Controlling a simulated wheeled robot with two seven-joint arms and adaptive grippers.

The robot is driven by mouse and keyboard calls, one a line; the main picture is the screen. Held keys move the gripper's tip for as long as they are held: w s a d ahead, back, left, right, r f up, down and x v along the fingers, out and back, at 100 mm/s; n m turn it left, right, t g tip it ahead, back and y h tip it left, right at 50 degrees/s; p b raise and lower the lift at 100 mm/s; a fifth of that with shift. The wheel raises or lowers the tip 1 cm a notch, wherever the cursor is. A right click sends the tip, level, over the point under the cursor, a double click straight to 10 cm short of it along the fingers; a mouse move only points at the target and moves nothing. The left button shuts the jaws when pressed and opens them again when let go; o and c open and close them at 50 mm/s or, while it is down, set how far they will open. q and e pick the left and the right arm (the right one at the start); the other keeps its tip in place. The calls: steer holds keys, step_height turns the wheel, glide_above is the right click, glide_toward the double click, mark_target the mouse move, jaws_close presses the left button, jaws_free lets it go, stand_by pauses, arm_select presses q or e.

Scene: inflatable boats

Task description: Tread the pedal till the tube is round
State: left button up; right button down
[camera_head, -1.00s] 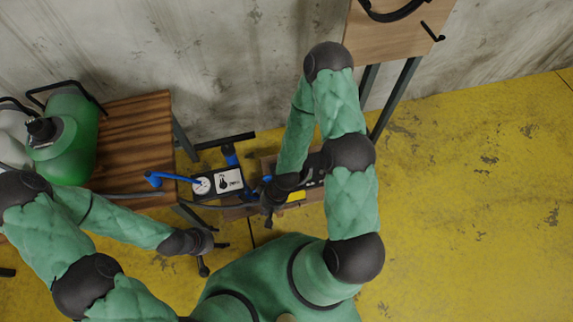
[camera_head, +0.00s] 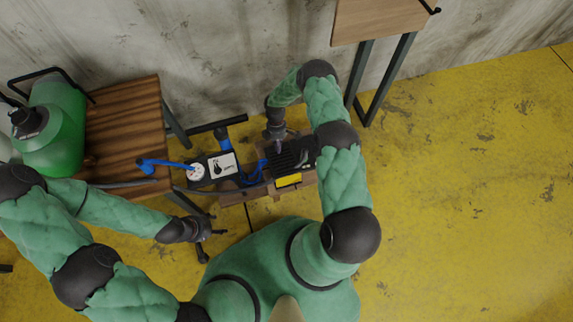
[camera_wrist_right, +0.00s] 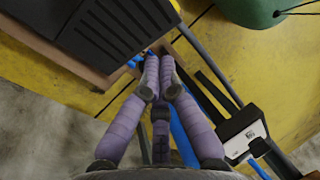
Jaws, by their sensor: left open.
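The black ribbed pedal (camera_head: 297,152), with a yellow strip on its front, sits on a wooden base near the wall; its ribbed top also shows in the right wrist view (camera_wrist_right: 118,28). My right gripper (camera_head: 279,147) is at the pedal's left end, pointing down. In the right wrist view its purple fingers (camera_wrist_right: 160,75) are drawn together beside the pedal's edge, with nothing visible between them. I cannot tell if they touch the pedal. My left gripper (camera_head: 207,230) is open and empty, left of my body. I cannot identify the tube for certain.
A round gauge (camera_head: 197,171) with a blue hose (camera_head: 165,163) stands left of the pedal. Another table (camera_head: 380,22) is at upper right. The yellow floor (camera_head: 460,190) is free on the right.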

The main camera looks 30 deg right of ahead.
mark_target(287, 168)
steer(key=shift+w+d+f+n+h, duration=0.1)
steer(key=shift+w+d+n+h, duration=0.2)
steer(key=shift+d, duration=0.5)
steer(key=shift+w+d+n+h, duration=0.1)
steer(key=shift+w+d+n, duration=0.25)
steer(key=shift+d, duration=0.45)
steer(key=shift+s+f, duration=0.1)
steer(key=shift+s, duration=0.05)
steer(key=b+x, duration=0.1)
steer(key=x, duration=0.3)
steer(key=b+x, duration=0.2)
steer(key=x, duration=0.3)
steer(key=b+x, duration=0.2)
steer(key=x, duration=0.2)
steer(key=shift+s+a+f, duration=0.15)
steer(key=shift+s+f, duration=0.15)
steer(key=shift+s, duration=0.1)
